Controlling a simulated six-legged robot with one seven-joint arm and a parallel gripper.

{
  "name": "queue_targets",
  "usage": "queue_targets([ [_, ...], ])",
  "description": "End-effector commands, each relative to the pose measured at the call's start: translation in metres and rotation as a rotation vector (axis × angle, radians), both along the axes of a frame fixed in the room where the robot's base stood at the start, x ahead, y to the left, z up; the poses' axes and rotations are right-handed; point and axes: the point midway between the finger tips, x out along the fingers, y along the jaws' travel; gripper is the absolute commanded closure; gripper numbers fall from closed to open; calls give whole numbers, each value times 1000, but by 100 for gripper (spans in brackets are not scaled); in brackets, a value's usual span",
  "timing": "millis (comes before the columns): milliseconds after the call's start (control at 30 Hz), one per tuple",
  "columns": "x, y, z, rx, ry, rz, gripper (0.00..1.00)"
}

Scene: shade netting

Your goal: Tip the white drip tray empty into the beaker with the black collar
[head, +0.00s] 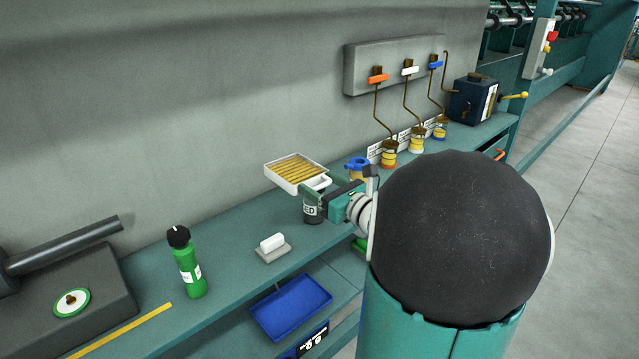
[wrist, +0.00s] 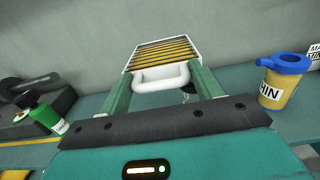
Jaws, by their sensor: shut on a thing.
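The white drip tray (head: 281,182) is in the air above the bench, roughly level, with yellow-amber showing between its dark slats. My gripper (head: 319,187) is shut on the tray's white handle; in the wrist view the gripper (wrist: 162,82) has a finger at each side of the handle of the tray (wrist: 160,75). A dark beaker (head: 313,213) with white letters ending in "ED" stands on the bench below my gripper. Its top is hidden by my gripper, so I cannot see its collar clearly.
A blue-collared amber beaker (head: 357,168) stands just right of the tray; it also shows in the wrist view (wrist: 280,85). A blue tray (head: 290,305) lies below.

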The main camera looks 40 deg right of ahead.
Motion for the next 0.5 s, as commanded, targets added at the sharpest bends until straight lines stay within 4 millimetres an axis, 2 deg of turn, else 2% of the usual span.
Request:
queue_targets([
  [500,-4,-3,-1,274,3,-2,72],
])
